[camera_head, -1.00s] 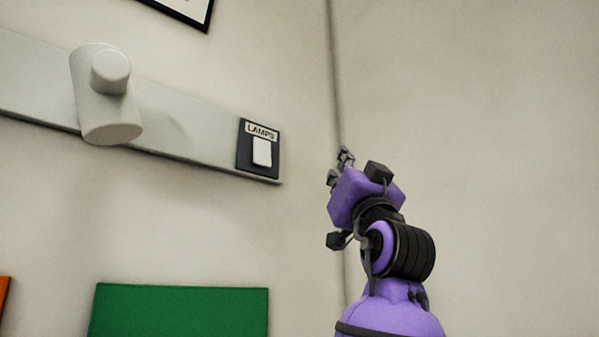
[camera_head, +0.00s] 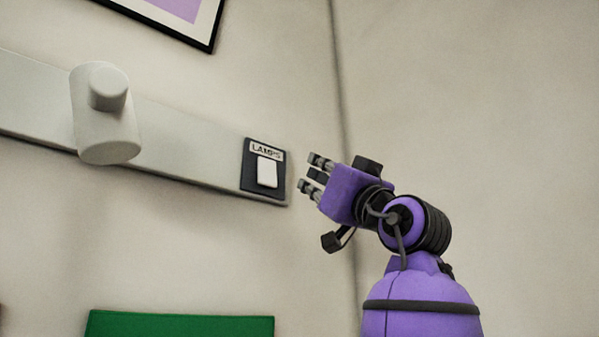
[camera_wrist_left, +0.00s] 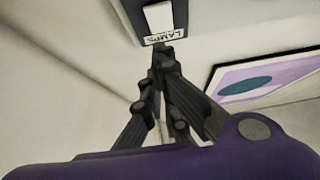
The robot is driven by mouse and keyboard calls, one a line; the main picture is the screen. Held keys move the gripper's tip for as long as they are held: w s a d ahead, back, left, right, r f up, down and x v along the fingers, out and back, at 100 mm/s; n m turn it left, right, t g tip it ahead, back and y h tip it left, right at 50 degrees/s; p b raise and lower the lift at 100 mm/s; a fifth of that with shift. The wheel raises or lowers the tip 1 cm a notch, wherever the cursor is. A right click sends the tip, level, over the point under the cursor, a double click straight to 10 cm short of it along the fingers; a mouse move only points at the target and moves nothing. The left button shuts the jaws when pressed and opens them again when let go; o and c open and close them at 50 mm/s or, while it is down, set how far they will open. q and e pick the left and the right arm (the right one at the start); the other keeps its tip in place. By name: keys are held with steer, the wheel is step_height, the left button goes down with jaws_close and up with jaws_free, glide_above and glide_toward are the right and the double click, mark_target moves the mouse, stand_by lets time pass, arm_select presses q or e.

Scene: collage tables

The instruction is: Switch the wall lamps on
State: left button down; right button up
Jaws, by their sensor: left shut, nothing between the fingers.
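The lamp switch is a white rocker (camera_head: 267,172) on a dark plate (camera_head: 249,178) labelled LAMPS, at the right end of a pale wall rail. In the left wrist view the rocker (camera_wrist_left: 159,18) and its label (camera_wrist_left: 163,39) show upside down at the top. My left gripper (camera_head: 312,174) is purple with dark fingers, shut and empty. It points left at the switch plate, just right of it, with a small gap in the head view. In the wrist view the fingertips (camera_wrist_left: 160,52) appear just below the label; contact cannot be told. My right gripper is out of view.
A white cylindrical fixture (camera_head: 106,130), perhaps a wall lamp, sits on the rail (camera_head: 190,165) at left; no glow shows on it. A black-framed picture (camera_head: 216,30) hangs above. A green panel (camera_head: 180,326) is below. A room corner (camera_head: 342,110) lies behind my gripper.

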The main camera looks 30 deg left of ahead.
mark_target(267, 172)
arm_select(q)
steer(key=a+f+p+x, duration=0.1)
steer(key=f+p+x, duration=0.1)
steer(key=x, duration=0.9)
steer(key=shift+w+a+r+p, duration=0.15)
steer(key=shift+w+a+p, duration=0.1)
steer(key=shift+a+p, duration=0.25)
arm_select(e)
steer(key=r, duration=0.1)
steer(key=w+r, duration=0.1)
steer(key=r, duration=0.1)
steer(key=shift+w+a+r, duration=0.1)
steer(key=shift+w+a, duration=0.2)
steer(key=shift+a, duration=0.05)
arm_select(q)
steer(key=shift+a, duration=0.1)
